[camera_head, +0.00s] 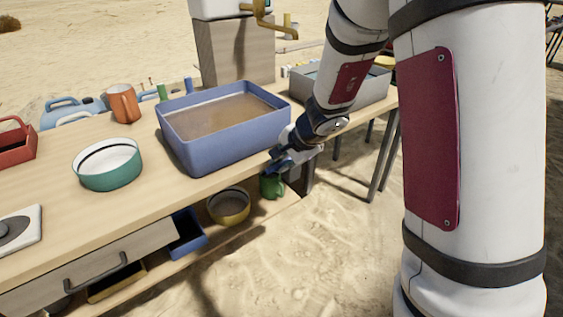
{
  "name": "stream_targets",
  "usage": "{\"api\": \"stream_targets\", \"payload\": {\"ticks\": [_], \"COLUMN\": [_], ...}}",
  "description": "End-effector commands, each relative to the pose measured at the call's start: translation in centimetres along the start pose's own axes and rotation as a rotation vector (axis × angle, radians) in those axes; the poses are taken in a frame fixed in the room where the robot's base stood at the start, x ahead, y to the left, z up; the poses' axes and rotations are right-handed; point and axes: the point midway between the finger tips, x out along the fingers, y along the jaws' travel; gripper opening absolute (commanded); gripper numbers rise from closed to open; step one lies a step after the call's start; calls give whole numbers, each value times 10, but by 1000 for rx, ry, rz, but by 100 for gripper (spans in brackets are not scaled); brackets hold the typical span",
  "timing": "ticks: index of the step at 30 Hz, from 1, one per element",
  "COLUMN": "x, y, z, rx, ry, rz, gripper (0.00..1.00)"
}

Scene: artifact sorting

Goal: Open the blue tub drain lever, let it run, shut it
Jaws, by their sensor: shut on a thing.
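The blue tub (212,158) stands on the wooden workbench, with brown murky water (222,116) inside. My gripper (276,160) is low at the tub's front right corner, beside its wall and near the bench edge. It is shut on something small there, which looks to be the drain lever. The lever itself is hidden by the fingers, so its position cannot be told. No stream of water can be made out below the tub.
A green round bowl (108,172), an orange mug (124,104) and a red tray (14,146) stand on the bench to the left. A grey tray (356,92) is behind my arm. Below are a yellow bowl (229,207) and a green item (271,186). Sand lies open at right.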

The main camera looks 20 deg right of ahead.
Motion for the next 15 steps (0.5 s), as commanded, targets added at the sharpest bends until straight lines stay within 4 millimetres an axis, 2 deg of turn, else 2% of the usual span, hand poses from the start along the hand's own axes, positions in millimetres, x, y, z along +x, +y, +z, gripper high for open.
{"api": "stream_targets", "payload": {"ticks": [8, 15], "x": [-3, -7], "y": [7, 15], "z": [-6, -12], "rx": [-134, -318], "ry": [-88, -211], "rz": [-1, 0], "gripper": [0, 0]}}
